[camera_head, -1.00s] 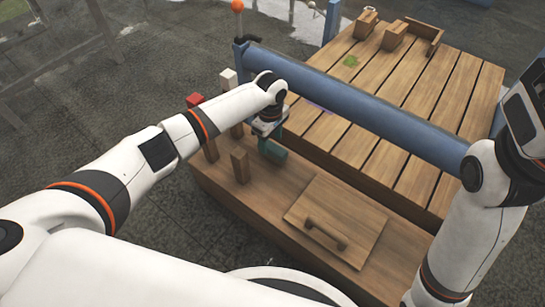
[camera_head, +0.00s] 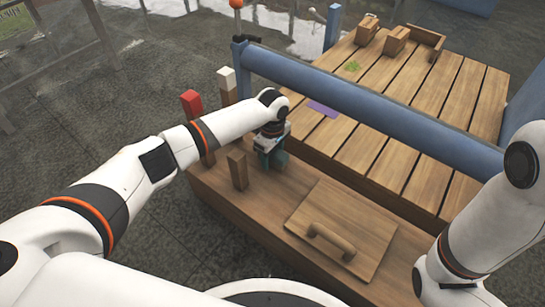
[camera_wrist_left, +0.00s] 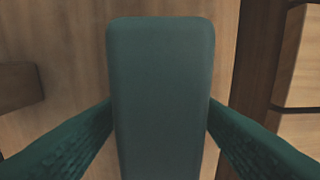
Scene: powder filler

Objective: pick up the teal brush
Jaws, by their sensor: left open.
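The teal brush (camera_head: 280,159) is on the wooden bench, mostly hidden under my left gripper (camera_head: 268,150) in the head view. In the left wrist view the brush (camera_wrist_left: 161,75) is a smooth, rounded teal block seen end-on in the middle. My left gripper's textured dark-teal fingers show on either side of the block in that view. The gripper is open, with the brush between the fingers; whether either finger touches it, I cannot tell. My right gripper is out of view; only links of that arm show at the right.
Wooden posts stand close left of the gripper, one red-topped (camera_head: 191,103), one white-topped (camera_head: 227,80) and a short plain one (camera_head: 237,170). A handled wooden lid (camera_head: 342,230) lies to the right. A blue rail (camera_head: 365,103) runs behind, before a slatted deck (camera_head: 440,110).

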